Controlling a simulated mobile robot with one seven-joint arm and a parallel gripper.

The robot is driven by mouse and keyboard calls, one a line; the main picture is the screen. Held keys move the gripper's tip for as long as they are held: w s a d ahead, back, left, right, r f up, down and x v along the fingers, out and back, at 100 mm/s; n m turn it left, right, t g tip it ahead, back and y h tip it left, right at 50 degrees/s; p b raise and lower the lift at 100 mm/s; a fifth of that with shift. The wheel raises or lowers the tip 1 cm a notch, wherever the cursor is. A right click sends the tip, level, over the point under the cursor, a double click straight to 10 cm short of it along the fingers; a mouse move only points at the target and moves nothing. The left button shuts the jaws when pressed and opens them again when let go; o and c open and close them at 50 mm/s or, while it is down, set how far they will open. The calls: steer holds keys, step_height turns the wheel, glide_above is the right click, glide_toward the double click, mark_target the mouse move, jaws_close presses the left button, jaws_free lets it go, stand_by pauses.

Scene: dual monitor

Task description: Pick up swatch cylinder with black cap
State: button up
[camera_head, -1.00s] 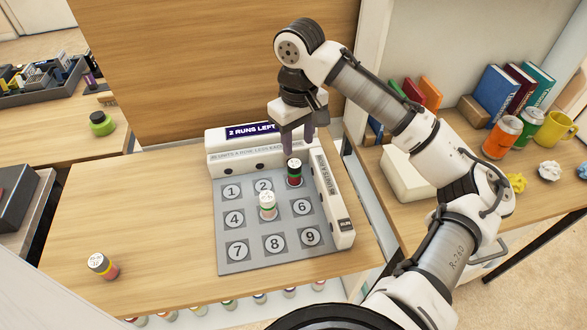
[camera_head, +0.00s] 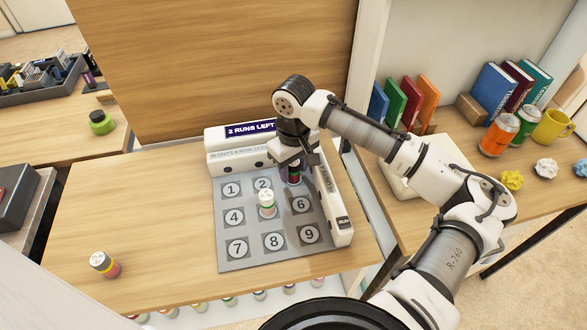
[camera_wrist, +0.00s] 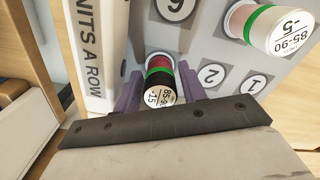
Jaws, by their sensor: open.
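The swatch cylinder with the black cap (camera_wrist: 160,80) has a dark red body, a green band and a white "85-90 -15" label on top. It stands on cell 3 of the numbered grey board (camera_head: 225,258), mostly hidden by my gripper in the head view. My gripper (camera_head: 293,172) is over it, pointing down. In the wrist view, the purple fingers of my gripper (camera_wrist: 159,88) are open, one on each side of the cylinder. I cannot tell whether they touch it.
A white-capped cylinder (camera_head: 267,204) stands on cell 5, close to my gripper. White raised walls (camera_head: 332,205) border the board at the back and right. Another cylinder (camera_head: 105,264) stands on the table at the front left.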

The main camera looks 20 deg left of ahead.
steer(key=shift+c, duration=0.4)
steer(key=c, duration=0.6)
steer(key=shift+r, duration=0.1)
steer(key=shift+c, duration=0.2)
step_height(320, 180, up, 20)
steer(key=shift+f, duration=0.1)
